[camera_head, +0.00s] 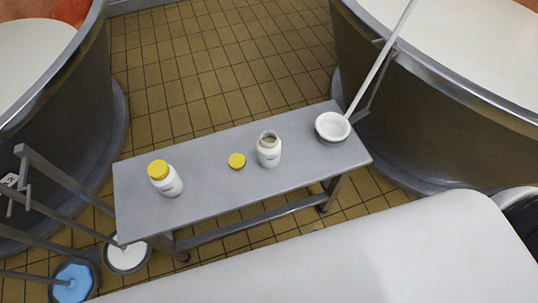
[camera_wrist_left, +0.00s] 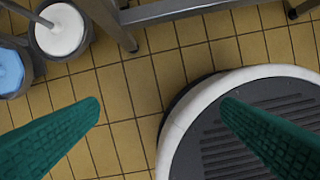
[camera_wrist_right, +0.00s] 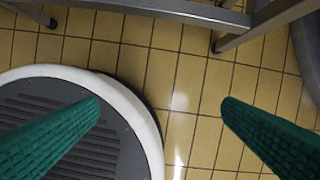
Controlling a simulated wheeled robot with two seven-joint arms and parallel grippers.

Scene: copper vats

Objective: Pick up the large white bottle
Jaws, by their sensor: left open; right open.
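A white bottle with a yellow cap (camera_head: 165,178) stands upright near the left end of a grey bench (camera_head: 218,194). A second white bottle (camera_head: 268,150), open at the top, stands right of the bench's middle. The capped one looks slightly taller, but I cannot be sure which is larger. A loose yellow cap (camera_head: 237,160) lies between them. My left gripper (camera_wrist_left: 160,105) is open and empty above the floor, its green fingers wide apart. My right gripper (camera_wrist_right: 160,105) is also open and empty above the floor. Neither gripper shows in the head view.
A white ladle bowl (camera_head: 333,127) with a long handle rests at the bench's right end. Large vats (camera_head: 450,85) stand at both sides. A white-filled bucket (camera_head: 127,257) and a blue one (camera_head: 73,283) stand on the floor by the bench's left end.

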